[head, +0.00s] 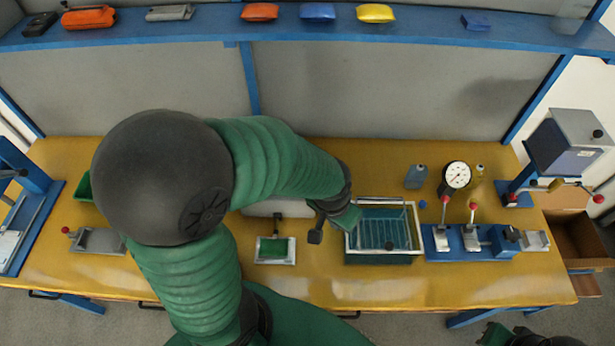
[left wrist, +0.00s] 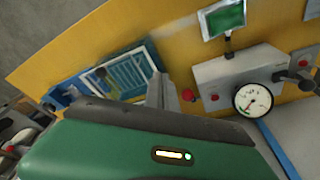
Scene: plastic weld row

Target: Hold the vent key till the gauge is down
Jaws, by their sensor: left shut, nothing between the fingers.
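A pale control box (left wrist: 225,75) with a round white gauge (left wrist: 253,100) shows in the left wrist view. The gauge's needle is too small to read surely. A red button (left wrist: 188,95) is at the box's end near my fingers, and I cannot tell which control is the vent key. In the head view the box (head: 265,208) is mostly hidden behind my left arm. My left gripper (head: 316,236) is shut and empty; its fingers (left wrist: 160,92) look close to the red button. Contact cannot be told. Part of my right arm (head: 500,335) shows at the bottom right edge.
A tank with a wire rack (head: 348,258) stands right of my left gripper. A small tray with a green pad (head: 275,262) lies in front of the box. Another gauge (head: 457,175) stands above a blue fixture (head: 450,255). The front bench between is clear.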

